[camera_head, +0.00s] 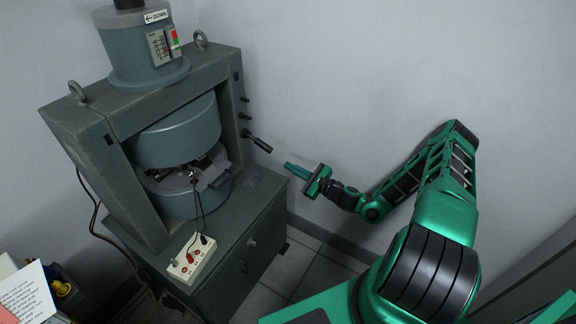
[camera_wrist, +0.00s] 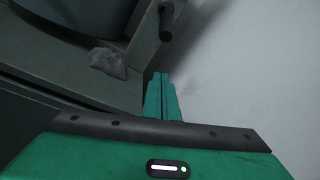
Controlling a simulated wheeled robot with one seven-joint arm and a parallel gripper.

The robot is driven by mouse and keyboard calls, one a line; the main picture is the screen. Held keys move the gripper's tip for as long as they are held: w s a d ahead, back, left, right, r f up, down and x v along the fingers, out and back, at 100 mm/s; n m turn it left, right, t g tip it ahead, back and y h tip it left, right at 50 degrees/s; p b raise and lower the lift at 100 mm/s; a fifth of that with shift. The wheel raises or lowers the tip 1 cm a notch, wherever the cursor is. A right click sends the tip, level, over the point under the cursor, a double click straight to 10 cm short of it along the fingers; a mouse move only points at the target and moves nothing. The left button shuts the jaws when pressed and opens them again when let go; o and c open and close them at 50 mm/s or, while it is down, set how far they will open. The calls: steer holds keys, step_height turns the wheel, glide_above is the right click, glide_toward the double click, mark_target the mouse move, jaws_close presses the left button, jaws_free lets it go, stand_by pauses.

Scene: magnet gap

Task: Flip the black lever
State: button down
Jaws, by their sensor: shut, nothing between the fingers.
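The black lever (camera_head: 257,142) sticks out from the right side of the magnet frame in the head view, sloping down to the right. In the wrist view the lever (camera_wrist: 166,22) shows near the top centre, its dark knob end towards me. My gripper (camera_head: 288,166) is shut and empty, just right of and below the lever's end, with a small gap between them. In the wrist view my gripper's fingertips (camera_wrist: 160,76) are closed together, pointing up the picture below the lever. They do not appear to touch it.
The large grey magnet frame (camera_head: 130,180) stands on a dark cabinet (camera_head: 262,215) at left. A white socket box (camera_head: 192,258) with cables sits on the cabinet's front edge. A grey crumpled piece (camera_wrist: 108,62) lies on the cabinet top. The wall (camera_head: 380,60) is bare behind my arm.

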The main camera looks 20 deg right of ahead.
steer(key=x, duration=0.8)
steer(key=shift+a, duration=0.1)
steer(key=shift+r, duration=0.3)
steer(key=shift+s+a+r, duration=0.15)
steer(key=shift+s+r, duration=0.2)
steer(key=shift+r, duration=0.35)
steer(key=shift+s+a+r, duration=0.2)
steer(key=shift+s+r, duration=0.2)
steer(key=shift+r, duration=0.35)
steer(key=shift+d, duration=0.1)
